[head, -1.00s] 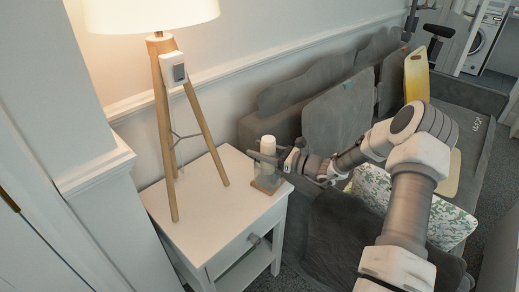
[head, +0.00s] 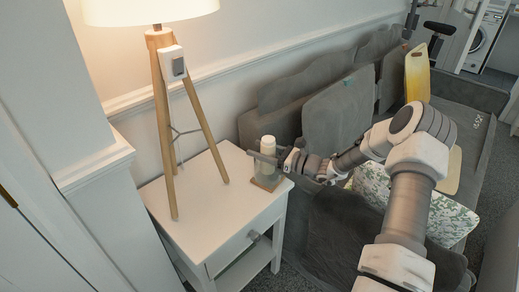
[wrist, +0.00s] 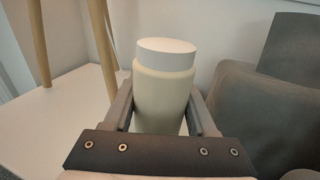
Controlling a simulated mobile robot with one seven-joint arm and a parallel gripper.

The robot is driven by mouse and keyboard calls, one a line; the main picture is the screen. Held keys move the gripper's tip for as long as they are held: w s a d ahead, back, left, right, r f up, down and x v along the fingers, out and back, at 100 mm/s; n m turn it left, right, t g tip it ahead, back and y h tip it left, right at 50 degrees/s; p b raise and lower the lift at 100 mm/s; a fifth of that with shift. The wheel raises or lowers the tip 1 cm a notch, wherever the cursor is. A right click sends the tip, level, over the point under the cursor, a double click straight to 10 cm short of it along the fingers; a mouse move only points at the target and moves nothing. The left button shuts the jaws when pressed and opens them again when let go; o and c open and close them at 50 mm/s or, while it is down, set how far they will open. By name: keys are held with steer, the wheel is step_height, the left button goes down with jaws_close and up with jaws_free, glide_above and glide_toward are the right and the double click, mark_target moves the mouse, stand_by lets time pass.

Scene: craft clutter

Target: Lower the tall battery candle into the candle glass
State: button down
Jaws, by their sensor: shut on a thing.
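The tall battery candle (head: 268,145) is a cream cylinder with a pale top, upright above the right corner of the white side table. It also fills the middle of the wrist view (wrist: 163,95). My gripper (head: 266,158) is shut on the candle, with one dark finger on each side of it in the wrist view (wrist: 161,112). The candle glass (head: 268,176) shows only faintly as a clear shape below the gripper, over a brown base. Fingers and candle partly hide it. I cannot tell whether the candle's lower end is inside the rim.
The white side table (head: 215,205) also carries a tripod lamp (head: 160,100), left of the candle, with clear tabletop between. A grey sofa (head: 340,115) stands close on the right. The wall runs behind the table.

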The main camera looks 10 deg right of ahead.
steer(key=shift+f, duration=0.4)
steer(key=shift+c, duration=0.6)
jaws_free()
steer(key=shift+d, duration=0.1)
